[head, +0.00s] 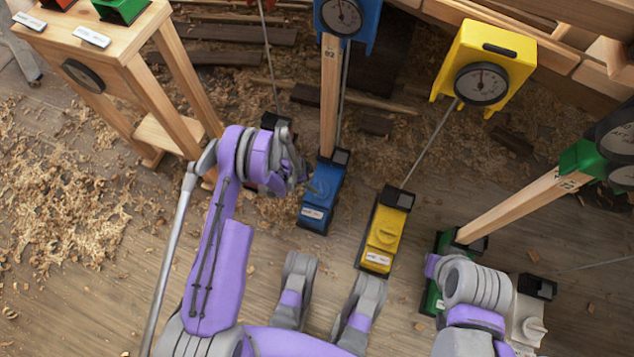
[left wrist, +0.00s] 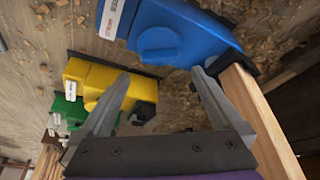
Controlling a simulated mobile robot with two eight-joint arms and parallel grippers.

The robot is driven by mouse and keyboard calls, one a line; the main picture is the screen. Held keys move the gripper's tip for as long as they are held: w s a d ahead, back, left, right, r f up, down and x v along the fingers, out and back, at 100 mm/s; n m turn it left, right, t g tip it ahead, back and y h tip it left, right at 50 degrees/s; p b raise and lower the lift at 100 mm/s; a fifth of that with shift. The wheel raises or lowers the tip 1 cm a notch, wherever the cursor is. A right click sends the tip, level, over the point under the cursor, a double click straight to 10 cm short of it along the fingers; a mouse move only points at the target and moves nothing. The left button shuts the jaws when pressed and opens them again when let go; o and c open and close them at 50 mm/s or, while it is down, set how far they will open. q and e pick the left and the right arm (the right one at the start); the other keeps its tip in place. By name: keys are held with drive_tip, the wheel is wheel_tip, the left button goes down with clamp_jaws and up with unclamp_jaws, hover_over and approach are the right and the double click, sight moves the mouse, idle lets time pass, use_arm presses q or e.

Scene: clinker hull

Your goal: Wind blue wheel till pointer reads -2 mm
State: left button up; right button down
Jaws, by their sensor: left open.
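The blue unit (head: 322,195) stands on the floor at the foot of a wooden post, with a white label on its near end. Its round blue wheel shows in the left wrist view (left wrist: 158,45); in the head view my gripper partly covers that area. The blue-framed dial (head: 342,16) sits at the top of the post, its face cut by the picture edge; its needle points roughly up, too small to read in mm. My left gripper (head: 302,183) is at the blue unit's left side. Its fingers (left wrist: 160,76) are open, apart, with the wheel beyond their tips and nothing between them.
The yellow unit (head: 386,238) stands right of the blue one, with a yellow dial box (head: 484,70) behind. A green unit (head: 432,300) and a white unit (head: 529,312) are further right, near my right arm. A wooden stand (head: 130,70) is at left. Shavings litter the floor.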

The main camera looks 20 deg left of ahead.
use_arm(q)
drive_tip(key=v, duration=0.3)
drive_tip(key=shift+r, duration=0.15)
drive_tip(key=shift+r, duration=0.1)
idle(0.4)
